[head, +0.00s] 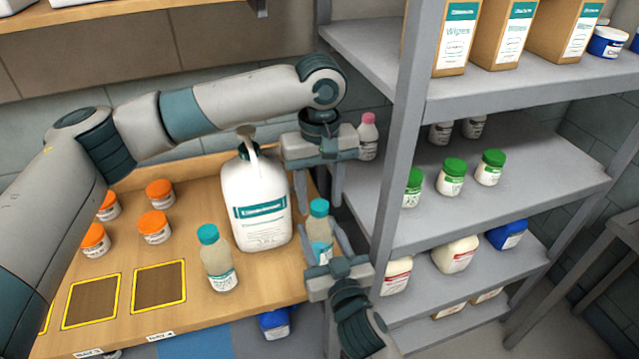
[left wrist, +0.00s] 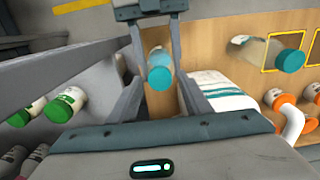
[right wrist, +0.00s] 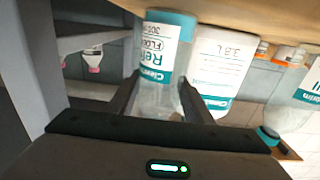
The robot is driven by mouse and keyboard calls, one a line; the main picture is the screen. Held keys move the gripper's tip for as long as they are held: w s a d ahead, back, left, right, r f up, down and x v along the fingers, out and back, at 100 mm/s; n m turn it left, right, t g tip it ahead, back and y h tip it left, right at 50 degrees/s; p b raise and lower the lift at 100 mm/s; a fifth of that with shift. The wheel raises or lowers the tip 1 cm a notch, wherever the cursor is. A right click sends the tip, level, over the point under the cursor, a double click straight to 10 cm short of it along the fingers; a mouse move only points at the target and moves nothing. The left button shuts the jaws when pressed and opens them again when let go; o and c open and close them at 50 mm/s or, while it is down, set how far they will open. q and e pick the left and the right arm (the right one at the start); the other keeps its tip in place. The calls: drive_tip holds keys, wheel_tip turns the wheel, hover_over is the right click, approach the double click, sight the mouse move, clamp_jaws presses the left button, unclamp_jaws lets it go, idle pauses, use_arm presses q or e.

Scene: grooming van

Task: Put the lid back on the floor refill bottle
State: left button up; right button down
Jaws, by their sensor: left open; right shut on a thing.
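The floor refill bottle (head: 319,229) is clear with a white and teal label and stands upright at the bench's right edge. My right gripper (head: 325,242) is shut around its body. The right wrist view shows its "Refill FLOOR" label (right wrist: 158,45) between the fingers; its top is hidden there. A teal lid (head: 319,207) sits at the bottle's mouth; I cannot tell whether it is tight. My left gripper (head: 318,196) is open just above, pointing down. In the left wrist view the lid (left wrist: 160,79) lies between its spread fingers, with gaps both sides.
A large white jug (head: 257,195) stands close left of the grippers. A similar teal-capped bottle (head: 217,262) stands front left. Several orange-lidded jars (head: 155,227) are further left. A grey shelf post (head: 397,150) rises close on the right. Yellow-framed bench spots (head: 159,286) are empty.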

use_arm(q)
drive_tip(key=shift+f, duration=0.35)
drive_tip(key=shift+c, duration=0.5)
drive_tip(key=c, duration=1)
drive_tip(key=shift+o, duration=0.2)
